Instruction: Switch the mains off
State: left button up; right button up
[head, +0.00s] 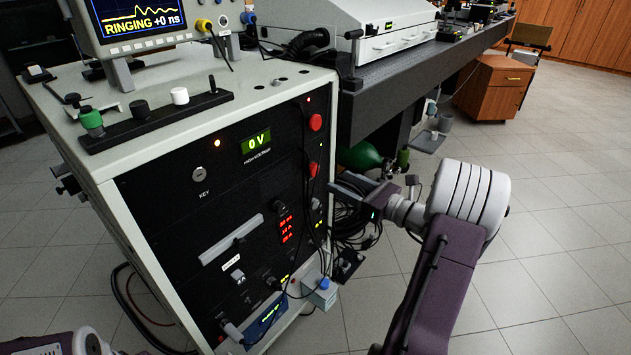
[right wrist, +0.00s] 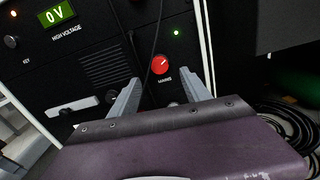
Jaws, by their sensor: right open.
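The mains switch is a round red knob (right wrist: 159,64) with a white pointer mark, above the word MAINS on the black front panel. Its pointer tilts up and to the right. A red knob that looks like the same one shows in the head view (head: 313,168) at the panel's right side. My right gripper (right wrist: 160,82) is open, its two grey fingers apart just below and either side of the knob. Contact cannot be told. In the head view the right gripper (head: 345,188) is beside the panel's right edge. My left gripper is not in view.
The high-voltage display (head: 256,141) reads 0 V. Another red button (head: 315,121) sits above the knob. Dark cables hang down the panel front, and one passes left of the knob. The optical table (head: 400,68) stands behind right. The tiled floor at right is open.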

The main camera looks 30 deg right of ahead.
aim_at(316, 171)
jog(key=b+x, duration=0.2)
jog(key=x, duration=0.6)
jog(key=shift+w+a+f, duration=0.1)
jog(key=shift+a, duration=0.05)
grip_shut()
jog(key=shift+f+n+b, duration=0.15)
jog(key=shift+n+b, duration=1.05)
jog(key=shift+b, duration=0.2)
jog(key=n+b, duration=0.7)
jog(key=b, duration=0.1)
jog(key=shift+f+n, duration=0.1)
jog(key=shift+n, duration=0.2)
jog(key=shift+r+n+b, duration=0.2)
jog(key=shift+n+b, duration=0.9)
jog(key=shift+b, duration=0.05)
grip_release()
